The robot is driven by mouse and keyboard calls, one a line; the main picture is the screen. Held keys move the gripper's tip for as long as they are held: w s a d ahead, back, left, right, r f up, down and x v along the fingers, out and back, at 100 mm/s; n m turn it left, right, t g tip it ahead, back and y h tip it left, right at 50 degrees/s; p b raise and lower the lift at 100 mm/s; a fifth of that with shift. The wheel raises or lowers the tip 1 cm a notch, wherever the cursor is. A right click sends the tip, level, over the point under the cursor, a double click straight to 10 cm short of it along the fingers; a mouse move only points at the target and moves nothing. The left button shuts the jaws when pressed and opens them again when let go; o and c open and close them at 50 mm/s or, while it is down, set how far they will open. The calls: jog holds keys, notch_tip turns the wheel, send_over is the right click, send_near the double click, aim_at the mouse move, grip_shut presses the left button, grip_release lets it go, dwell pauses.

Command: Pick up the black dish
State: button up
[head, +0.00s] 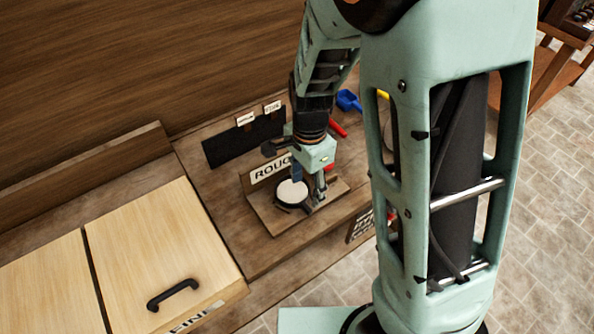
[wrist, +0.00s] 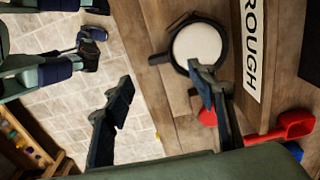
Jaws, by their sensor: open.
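The black dish (head: 290,206) is round, with a white fill inside, and stands on a wooden stand with a sign reading ROUGH (head: 270,168). In the wrist view the dish (wrist: 173,47) is at upper centre, with a short dark tab on its left side. My gripper (head: 309,182) is open and low over the stand, close to the dish. In the wrist view my gripper (wrist: 162,78) has its fingers wide apart. One finger overlaps the dish's lower edge in the picture; I cannot tell whether it touches.
A blue scoop (head: 348,100) and a red scoop (wrist: 290,125) lie on the bench beyond the stand. A dark board with small labels (head: 243,139) stands behind. A pale wooden lid with a black handle (head: 173,294) is at left. Tiled floor lies right.

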aim_at(306, 207)
notch_tip(306, 207, down, 8)
jog(key=shift+f, duration=0.25)
dwell(0.4)
grip_shut()
